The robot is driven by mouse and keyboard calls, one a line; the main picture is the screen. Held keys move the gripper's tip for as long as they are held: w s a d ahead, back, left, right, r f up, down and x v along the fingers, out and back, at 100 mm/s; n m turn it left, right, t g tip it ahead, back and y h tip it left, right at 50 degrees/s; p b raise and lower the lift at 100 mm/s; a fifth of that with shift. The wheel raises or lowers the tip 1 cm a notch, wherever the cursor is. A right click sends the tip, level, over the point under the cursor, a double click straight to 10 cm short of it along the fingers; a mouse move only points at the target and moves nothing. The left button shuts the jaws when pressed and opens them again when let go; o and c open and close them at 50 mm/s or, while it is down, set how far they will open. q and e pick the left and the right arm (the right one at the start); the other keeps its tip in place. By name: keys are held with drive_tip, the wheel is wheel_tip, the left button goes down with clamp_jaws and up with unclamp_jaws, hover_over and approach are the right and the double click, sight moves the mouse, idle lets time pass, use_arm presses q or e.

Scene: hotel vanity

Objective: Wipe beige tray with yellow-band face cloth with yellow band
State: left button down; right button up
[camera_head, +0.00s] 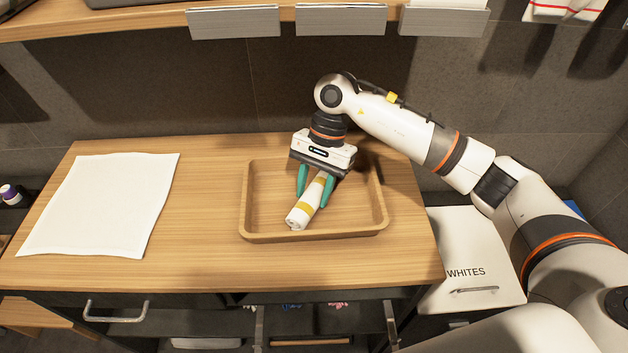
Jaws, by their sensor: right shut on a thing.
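The beige tray (262,235) is a shallow wooden tray with a raised rim on the right part of the wooden counter. The face cloth (303,214) is white, rolled up, with a yellow band around it. It lies slantwise inside the tray, its near end towards the tray's front rim. My right gripper (314,199) reaches down into the tray, its two green fingers shut on the cloth from both sides. The gripper hides the cloth's far end and part of the tray's back rim. My left gripper is not in view.
A flat white cloth (103,203) lies on the counter's left. The counter (205,200) is bare between it and the tray. A white bin marked WHITES (470,245) stands to the right. A shelf (140,22) with grey label plates runs above the back. Open drawers (300,320) show below.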

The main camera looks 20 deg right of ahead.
drive_tip(key=shift+s+a+f, duration=0.15)
drive_tip(key=shift+s+f, duration=0.25)
drive_tip(key=shift+s, duration=0.3)
drive_tip(key=shift+w+r+p, duration=0.15)
drive_tip(key=shift+r+p, duration=0.7)
drive_tip(key=shift+r, duration=2.35)
drive_tip(key=shift+r, duration=1.55)
